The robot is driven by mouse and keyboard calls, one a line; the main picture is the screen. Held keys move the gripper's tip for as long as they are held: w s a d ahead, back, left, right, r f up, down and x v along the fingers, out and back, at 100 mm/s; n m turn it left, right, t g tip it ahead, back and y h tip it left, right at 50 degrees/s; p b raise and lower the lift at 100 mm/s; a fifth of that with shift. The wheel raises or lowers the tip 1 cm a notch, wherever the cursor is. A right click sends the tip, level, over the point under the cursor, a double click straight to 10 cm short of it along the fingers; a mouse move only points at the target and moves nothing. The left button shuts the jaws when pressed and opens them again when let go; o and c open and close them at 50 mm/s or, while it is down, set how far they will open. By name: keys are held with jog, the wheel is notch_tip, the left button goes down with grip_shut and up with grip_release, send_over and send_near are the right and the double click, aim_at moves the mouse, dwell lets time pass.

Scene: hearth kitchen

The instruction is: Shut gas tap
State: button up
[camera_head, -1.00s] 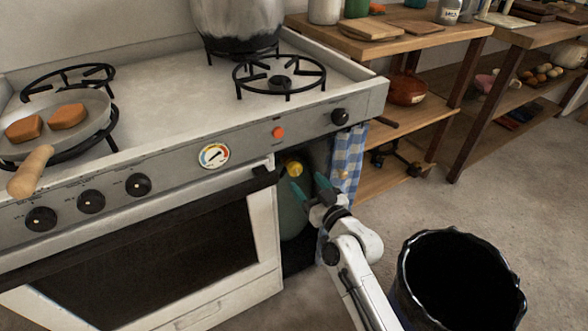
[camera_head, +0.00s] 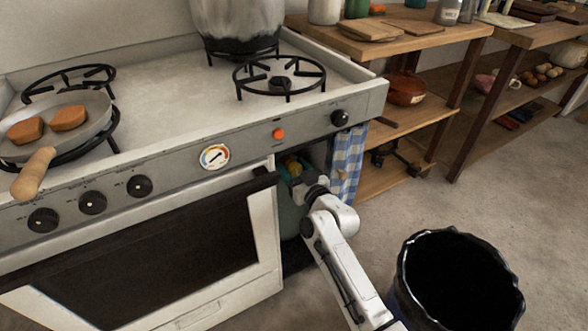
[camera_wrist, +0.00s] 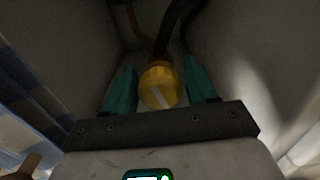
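The gas tap is a round yellow knob with a pale bar across its face. In the wrist view the yellow tap (camera_wrist: 160,86) sits between the two teal fingers of my gripper (camera_wrist: 161,92), with a dark gap on each side. The fingers are apart and do not visibly touch it. In the head view my gripper (camera_head: 298,176) reaches into the recess right of the oven, and the tap (camera_head: 291,163) shows only partly behind it. The green gas bottle (camera_head: 290,215) stands below in the recess, largely hidden by my arm.
The oven door (camera_head: 262,235) and stove body border the recess on the left. A blue checked cloth (camera_head: 347,160) hangs at its right. A dark hose (camera_wrist: 172,25) runs behind the tap. A black bin (camera_head: 405,275) stands at the lower right, near my arm.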

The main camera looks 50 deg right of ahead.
jog(key=c, duration=0.8)
jog(key=shift+f+m+p, duration=0.1)
jog(key=shift+m+p, duration=0.2)
jog(key=shift+m, duration=1.2)
jog(key=o, duration=1.1)
jog(key=v, duration=1)
jog(key=shift+s+a, duration=0.1)
jog(key=shift+s, duration=0.3)
